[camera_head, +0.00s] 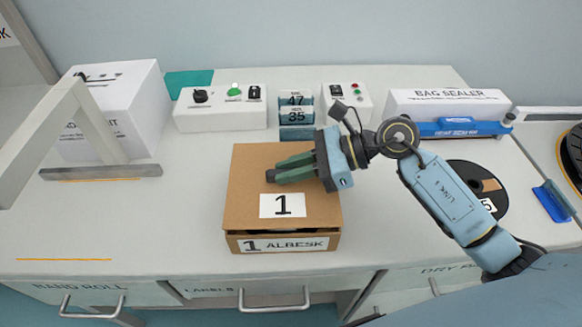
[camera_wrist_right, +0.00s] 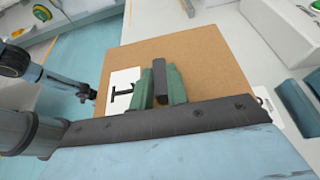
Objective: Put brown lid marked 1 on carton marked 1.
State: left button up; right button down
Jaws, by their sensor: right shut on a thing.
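The brown lid (camera_head: 245,190) with a white label marked 1 lies over the top of the brown carton (camera_head: 233,244), whose front label reads 1 ALBESK. A dark gap shows between the lid's front edge and the carton, and I cannot tell whether they touch. My right gripper (camera_head: 285,170) is over the lid, its green fingers shut on the lid's dark handle. In the right wrist view, the fingers (camera_wrist_right: 160,88) press the handle from both sides, with the lid (camera_wrist_right: 205,60) beneath. The carton's inside is hidden. My left gripper is not in view.
A white box (camera_head: 135,105) and a white stand (camera_head: 85,115) are at left. Control boxes (camera_head: 220,112) and small numbered blocks (camera_head: 297,110) stand behind the carton. The bag sealer (camera_head: 445,105) and a black spool (camera_head: 462,177) are at right. The counter left of the carton is clear.

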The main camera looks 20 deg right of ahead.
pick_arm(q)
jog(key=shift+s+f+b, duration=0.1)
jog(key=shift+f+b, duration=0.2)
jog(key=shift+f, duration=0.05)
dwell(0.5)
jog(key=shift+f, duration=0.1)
pick_arm(e)
jog(key=shift+d+f, duration=0.1)
jog(key=shift+f, duration=0.15)
jog(key=shift+d+f+b, duration=0.3)
jog(key=shift+f+b, duration=0.65)
jog(key=shift+b, duration=0.1)
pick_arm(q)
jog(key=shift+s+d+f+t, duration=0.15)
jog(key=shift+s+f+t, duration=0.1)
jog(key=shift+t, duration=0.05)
pick_arm(e)
jog(key=shift+s+r, duration=0.1)
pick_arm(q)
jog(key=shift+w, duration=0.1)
pick_arm(e)
jog(key=shift+r, duration=0.35)
pick_arm(q)
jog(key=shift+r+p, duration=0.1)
jog(key=shift+p, duration=0.2)
pick_arm(e)
jog(key=shift+a, duration=0.45)
